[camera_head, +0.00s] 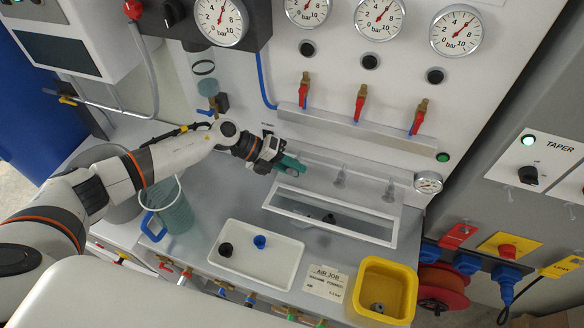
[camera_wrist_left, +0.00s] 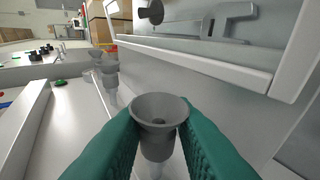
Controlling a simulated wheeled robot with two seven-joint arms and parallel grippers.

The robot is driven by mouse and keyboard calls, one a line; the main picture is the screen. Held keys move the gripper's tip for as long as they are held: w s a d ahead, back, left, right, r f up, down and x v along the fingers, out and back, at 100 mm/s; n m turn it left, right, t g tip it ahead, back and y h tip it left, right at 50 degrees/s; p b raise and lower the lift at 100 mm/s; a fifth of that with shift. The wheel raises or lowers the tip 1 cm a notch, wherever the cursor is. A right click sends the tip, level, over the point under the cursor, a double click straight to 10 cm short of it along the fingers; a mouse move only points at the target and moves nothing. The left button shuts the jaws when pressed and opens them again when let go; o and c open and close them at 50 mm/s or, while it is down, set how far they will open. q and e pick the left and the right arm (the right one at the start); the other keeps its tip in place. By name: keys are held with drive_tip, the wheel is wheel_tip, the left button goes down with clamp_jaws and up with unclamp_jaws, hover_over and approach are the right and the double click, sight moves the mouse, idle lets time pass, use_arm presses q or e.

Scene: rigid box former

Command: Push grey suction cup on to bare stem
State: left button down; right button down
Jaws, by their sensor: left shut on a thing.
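My left gripper (camera_head: 290,165) has teal fingers and is over the machine's grey bed, just behind the white-framed box. In the left wrist view its fingertips (camera_wrist_left: 160,130) are shut on a grey suction cup (camera_wrist_left: 159,108), with the flared mouth facing up toward the camera. A pale stem-like piece (camera_wrist_left: 152,172) shows below the cup between the fingers; I cannot tell whether the cup is seated on it. Two other cups on stems stand in a row to the right, the nearer (camera_head: 340,176) and the farther (camera_head: 390,190). My right gripper is not in view.
The white-framed box (camera_head: 330,217) stands close in front of the fingers. A white tray (camera_head: 275,285) holds a black cup and a blue cup. A yellow bin (camera_head: 400,272) holds a grey part (camera_head: 377,307). Valves and gauges line the panel behind.

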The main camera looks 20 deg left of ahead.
use_arm(q)
drive_tip(key=c, duration=1.2)
unclamp_jaws()
drive_tip(key=shift+o, duration=0.2)
drive_tip(key=shift+s+p, duration=0.7)
drive_tip(key=shift+s, duration=0.05)
drive_tip(key=shift+s+a+p, duration=0.1)
drive_tip(key=shift+s+p, duration=1.05)
drive_tip(key=shift+s, duration=0.6)
drive_tip(key=shift+s+p, duration=0.8)
drive_tip(key=shift+s, duration=0.65)
